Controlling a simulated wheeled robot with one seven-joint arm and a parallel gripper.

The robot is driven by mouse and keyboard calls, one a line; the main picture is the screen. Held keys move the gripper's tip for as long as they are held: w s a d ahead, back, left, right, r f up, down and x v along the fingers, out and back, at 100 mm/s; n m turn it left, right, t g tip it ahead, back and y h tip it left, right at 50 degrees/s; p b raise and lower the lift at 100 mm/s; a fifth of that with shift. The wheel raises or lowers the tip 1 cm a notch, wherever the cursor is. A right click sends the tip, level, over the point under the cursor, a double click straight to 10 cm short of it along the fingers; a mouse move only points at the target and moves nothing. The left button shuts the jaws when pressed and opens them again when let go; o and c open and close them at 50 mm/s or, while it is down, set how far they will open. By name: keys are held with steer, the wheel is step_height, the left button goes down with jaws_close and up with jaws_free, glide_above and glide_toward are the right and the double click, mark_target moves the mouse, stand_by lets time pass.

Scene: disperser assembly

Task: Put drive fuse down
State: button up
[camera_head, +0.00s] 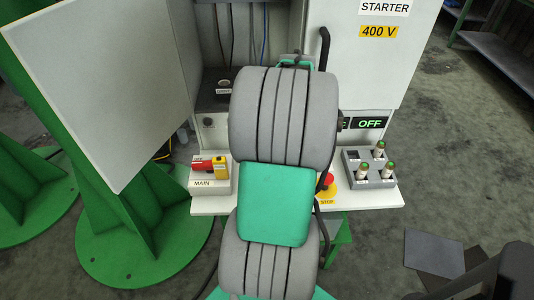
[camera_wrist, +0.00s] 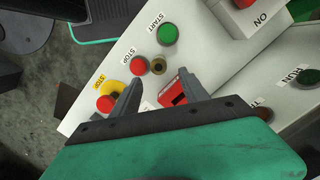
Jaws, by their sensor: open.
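My gripper (camera_wrist: 160,78) is open in the wrist view, its two dark fingers apart in front of a light panel. A small brown round part (camera_wrist: 158,67) shows just beyond the fingertips; I cannot tell whether it is a fuse. A red part (camera_wrist: 175,92) shows between the fingers, close to the right one. I cannot tell which is the drive fuse. My arm hides the gripper there.
A red-and-yellow MAIN switch (camera_head: 210,168) and a red stop button (camera_head: 327,183) sit on the shelf (camera_head: 380,200). An open cabinet door (camera_head: 110,90) stands at left. The wrist view shows a green START button (camera_wrist: 168,35) and red STOP buttons (camera_wrist: 139,64) (camera_wrist: 105,103).

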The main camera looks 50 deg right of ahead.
steer(key=f, duration=0.2)
steer(key=a+f, duration=0.1)
steer(key=f, duration=0.4)
steer(key=shift+s+a+f+b, duration=0.1)
steer(key=shift+a+f+b, duration=0.2)
steer(key=shift+b, duration=0.1)
steer(key=shift+r, duration=0.1)
steer(key=shift+c, duration=0.5)
jaws_close()
